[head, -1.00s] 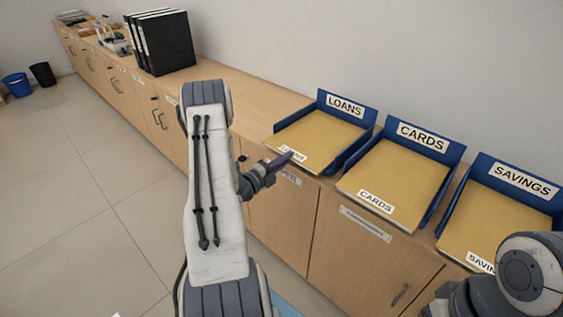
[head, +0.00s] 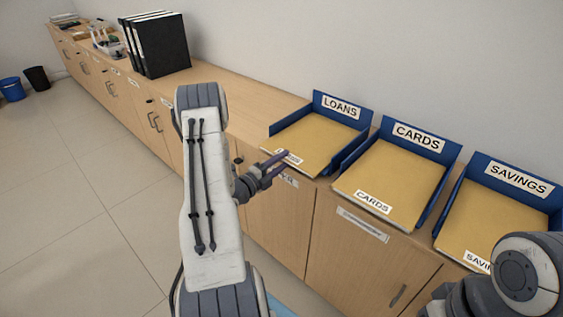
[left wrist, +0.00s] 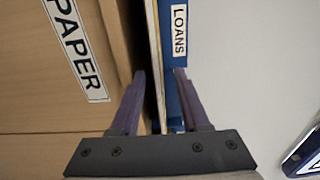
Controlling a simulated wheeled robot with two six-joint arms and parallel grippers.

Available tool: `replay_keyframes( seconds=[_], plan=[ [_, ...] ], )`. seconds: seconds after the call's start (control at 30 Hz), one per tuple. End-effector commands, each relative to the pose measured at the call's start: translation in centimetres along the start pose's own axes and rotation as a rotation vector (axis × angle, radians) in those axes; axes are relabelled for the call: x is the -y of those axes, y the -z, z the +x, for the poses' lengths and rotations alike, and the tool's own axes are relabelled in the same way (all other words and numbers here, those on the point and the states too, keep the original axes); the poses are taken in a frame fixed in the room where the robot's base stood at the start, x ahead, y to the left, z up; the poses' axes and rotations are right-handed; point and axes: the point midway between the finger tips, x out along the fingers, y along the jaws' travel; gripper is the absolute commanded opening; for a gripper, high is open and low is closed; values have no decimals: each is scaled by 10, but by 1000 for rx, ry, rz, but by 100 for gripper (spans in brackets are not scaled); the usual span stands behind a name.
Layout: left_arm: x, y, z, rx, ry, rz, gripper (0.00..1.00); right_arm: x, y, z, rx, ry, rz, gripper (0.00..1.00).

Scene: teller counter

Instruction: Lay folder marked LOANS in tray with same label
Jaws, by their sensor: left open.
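The manila folder (head: 312,142) marked LOANS lies flat in the blue tray with the LOANS label (head: 341,106). One finger partly covers the folder's own label. My left gripper (head: 283,163) is open at the tray's front edge. In the left wrist view my gripper (left wrist: 160,78) has its fingers apart, with the folder's pale edge (left wrist: 154,50) and the blue tray (left wrist: 181,58) seen edge-on between them. I cannot tell whether a finger touches the folder. My right gripper is out of view; only part of my right arm shows at lower right.
The CARDS tray (head: 446,158) and SAVINGS tray (head: 510,178) stand to the right, each with a manila folder (head: 394,180) (head: 495,222). Black binders (head: 160,45) stand farther left on the wooden counter (head: 245,108). Bare counter lies between binders and LOANS tray.

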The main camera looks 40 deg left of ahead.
Motion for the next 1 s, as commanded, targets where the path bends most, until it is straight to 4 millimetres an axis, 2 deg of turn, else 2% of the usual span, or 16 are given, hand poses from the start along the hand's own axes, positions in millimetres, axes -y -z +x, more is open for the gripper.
replay_keyframes(
  seconds=[0.17,0.4,0.6,0.8,1.0],
  plan=[
    [-1,-1,-13,4,-1,-2,46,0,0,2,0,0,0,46],
    [-1,-2,-60,8,0,-2,46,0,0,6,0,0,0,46],
    [0,-2,-92,5,1,0,46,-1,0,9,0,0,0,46],
    [0,0,-104,1,1,0,46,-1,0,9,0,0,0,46],
    [0,0,-105,0,1,0,46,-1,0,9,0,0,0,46]
  ],
)
